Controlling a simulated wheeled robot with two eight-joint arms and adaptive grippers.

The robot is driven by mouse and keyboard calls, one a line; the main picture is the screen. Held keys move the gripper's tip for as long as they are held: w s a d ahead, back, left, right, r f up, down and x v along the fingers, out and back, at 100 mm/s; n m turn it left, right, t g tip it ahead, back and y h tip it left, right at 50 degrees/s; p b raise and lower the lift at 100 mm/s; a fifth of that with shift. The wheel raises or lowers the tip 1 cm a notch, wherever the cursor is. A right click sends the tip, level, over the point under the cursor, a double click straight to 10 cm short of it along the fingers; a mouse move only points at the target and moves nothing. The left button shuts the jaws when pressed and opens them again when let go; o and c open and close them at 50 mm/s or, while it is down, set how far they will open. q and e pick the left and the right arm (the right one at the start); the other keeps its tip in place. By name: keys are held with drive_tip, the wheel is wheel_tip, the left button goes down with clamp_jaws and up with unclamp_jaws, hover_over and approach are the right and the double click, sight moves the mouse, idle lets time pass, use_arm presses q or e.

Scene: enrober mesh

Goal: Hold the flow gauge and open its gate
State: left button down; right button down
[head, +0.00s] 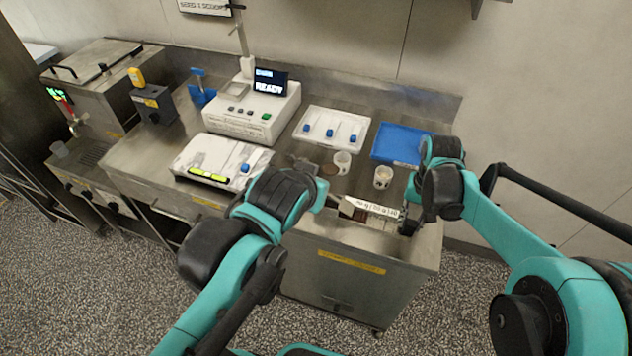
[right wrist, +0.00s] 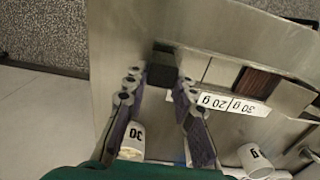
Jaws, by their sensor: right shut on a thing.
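The flow gauge (head: 368,207) is a long metal piece with a white label reading 20 g and 30 g, held level near the table's front edge between my two grippers. In the right wrist view the gauge (right wrist: 222,75) shows a dark brown window beside its label. My right gripper (head: 408,222) is at its right end; in the right wrist view its fingers (right wrist: 162,80) are closed on a black block at the end of the gauge. My left gripper (head: 328,200) is at the gauge's left end, its fingers mostly hidden by the wrist.
White cups (head: 383,178) (head: 342,162) stand just behind the gauge. Another white tray (head: 190,160) lies left of my left arm.

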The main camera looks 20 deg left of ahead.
drive_tip(key=c, duration=1.2)
unclamp_jaws()
wheel_tip(320, 180, up, 12)
wheel_tip(320, 180, up, 6)
drive_tip(key=p, duration=0.5)
